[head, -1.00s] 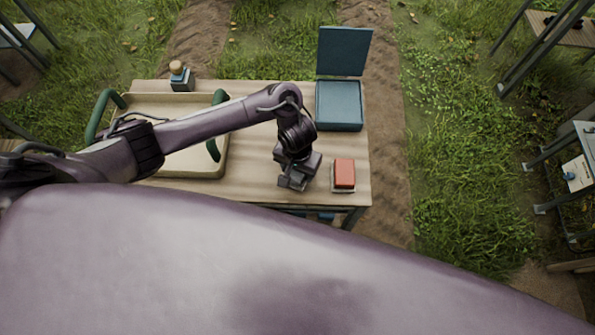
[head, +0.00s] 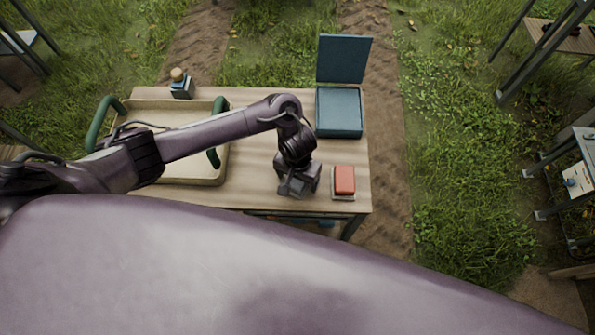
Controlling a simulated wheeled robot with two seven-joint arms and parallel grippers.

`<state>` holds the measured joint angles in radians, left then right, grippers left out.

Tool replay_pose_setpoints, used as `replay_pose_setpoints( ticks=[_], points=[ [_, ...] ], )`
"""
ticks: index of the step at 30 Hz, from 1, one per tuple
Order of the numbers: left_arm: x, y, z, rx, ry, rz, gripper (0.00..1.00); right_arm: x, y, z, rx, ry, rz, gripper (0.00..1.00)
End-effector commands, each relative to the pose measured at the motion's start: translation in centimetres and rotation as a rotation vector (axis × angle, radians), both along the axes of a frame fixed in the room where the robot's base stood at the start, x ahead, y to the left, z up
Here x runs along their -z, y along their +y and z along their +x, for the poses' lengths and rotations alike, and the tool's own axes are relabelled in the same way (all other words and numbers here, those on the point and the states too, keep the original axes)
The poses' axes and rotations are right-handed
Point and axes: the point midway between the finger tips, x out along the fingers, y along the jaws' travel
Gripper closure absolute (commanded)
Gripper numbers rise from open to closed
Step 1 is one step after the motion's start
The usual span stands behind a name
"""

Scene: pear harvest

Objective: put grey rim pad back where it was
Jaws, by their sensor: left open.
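A red block-like pad with a pale grey rim or base (head: 344,181) lies near the front right corner of the wooden table (head: 262,175). I cannot tell whether the red part and the grey rim are one piece. My left gripper (head: 296,190) hangs over the front of the table, just left of this pad and apart from it. It is open, and nothing shows between its fingers, though they are small and dark. My right gripper is not in view.
A blue case (head: 339,111) with its lid raised stands at the table's back right. A cream tray (head: 205,178) with green handles fills the left, partly behind my left arm. A small bottle (head: 181,84) stands at the back left. Bare wood lies between tray and case.

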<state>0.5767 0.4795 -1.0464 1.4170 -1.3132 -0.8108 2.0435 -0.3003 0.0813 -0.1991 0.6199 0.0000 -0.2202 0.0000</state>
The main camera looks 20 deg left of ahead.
Motion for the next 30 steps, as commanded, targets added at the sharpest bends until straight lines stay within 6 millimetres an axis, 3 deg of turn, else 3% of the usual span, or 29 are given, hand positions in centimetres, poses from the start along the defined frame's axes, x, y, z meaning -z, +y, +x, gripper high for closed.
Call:
replay_pose_setpoints(
  ticks=[5,11,15,30],
  points=[
    [-2.7,-0.1,0.1,0.002,-0.004,-0.002,0.20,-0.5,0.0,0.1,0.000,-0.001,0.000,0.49],
    [-8.3,0.1,0.2,0.002,-0.005,0.002,0.20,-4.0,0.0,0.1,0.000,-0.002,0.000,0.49],
    [-10.2,0.1,0.3,0.003,-0.007,0.003,0.20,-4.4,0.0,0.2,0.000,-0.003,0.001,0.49],
    [-12.1,0.0,0.0,0.000,-0.001,0.000,0.20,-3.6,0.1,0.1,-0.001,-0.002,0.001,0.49]
  ],
)
